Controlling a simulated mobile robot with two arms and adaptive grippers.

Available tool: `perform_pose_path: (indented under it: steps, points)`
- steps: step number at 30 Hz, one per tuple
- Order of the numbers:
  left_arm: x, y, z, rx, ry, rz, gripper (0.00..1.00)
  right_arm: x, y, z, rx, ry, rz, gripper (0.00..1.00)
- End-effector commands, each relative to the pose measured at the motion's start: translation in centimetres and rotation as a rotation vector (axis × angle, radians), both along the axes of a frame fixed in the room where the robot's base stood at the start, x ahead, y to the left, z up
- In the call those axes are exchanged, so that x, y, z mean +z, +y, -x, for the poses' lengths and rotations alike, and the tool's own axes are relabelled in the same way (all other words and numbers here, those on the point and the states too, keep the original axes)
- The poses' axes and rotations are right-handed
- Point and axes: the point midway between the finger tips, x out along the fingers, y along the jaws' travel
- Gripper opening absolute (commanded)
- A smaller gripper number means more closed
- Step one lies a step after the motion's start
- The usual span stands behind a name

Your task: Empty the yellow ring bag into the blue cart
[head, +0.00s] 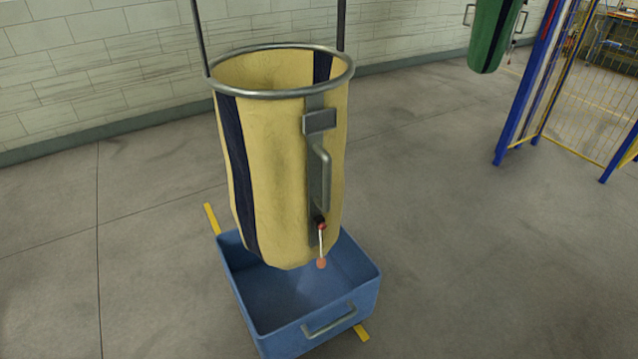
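The yellow ring bag (285,170) hangs upright from two dark bars on a grey metal ring (283,92), with dark blue stripes down its side. A grey strip on its front carries a grey handle (322,170). Below that a thin white lever or cord ends in an orange-red knob (321,263). The blue cart (367,292) stands on the floor under the bag, with a grey handle (329,320) on its near wall. The visible part of the cart's inside looks empty; the bag hides its back part. Neither gripper is in view.
A green bag (492,35) hangs at the back right. A blue and yellow fence (585,85) stands at the right. Yellow floor marks (212,219) show beside the cart. A white block wall (110,70) runs along the back. The floor left and right of the cart is clear.

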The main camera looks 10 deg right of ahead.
Motion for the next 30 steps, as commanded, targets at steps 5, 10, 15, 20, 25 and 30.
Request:
perform_pose_path:
  steps: [5, 10, 15, 20, 25, 30]
  points:
    - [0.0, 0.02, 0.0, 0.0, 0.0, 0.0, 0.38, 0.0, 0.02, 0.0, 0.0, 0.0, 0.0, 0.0]
    - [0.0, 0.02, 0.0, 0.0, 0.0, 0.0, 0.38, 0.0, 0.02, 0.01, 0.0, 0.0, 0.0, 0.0]
    - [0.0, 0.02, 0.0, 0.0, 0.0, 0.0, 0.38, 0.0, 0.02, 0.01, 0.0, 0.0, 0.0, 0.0]
    - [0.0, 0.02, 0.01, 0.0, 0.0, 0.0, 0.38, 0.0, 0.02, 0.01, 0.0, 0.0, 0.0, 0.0]
    - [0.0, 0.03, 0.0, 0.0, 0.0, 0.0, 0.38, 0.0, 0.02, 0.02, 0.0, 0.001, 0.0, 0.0]
    - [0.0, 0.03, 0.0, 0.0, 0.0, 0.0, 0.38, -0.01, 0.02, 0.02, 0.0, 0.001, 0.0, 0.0]
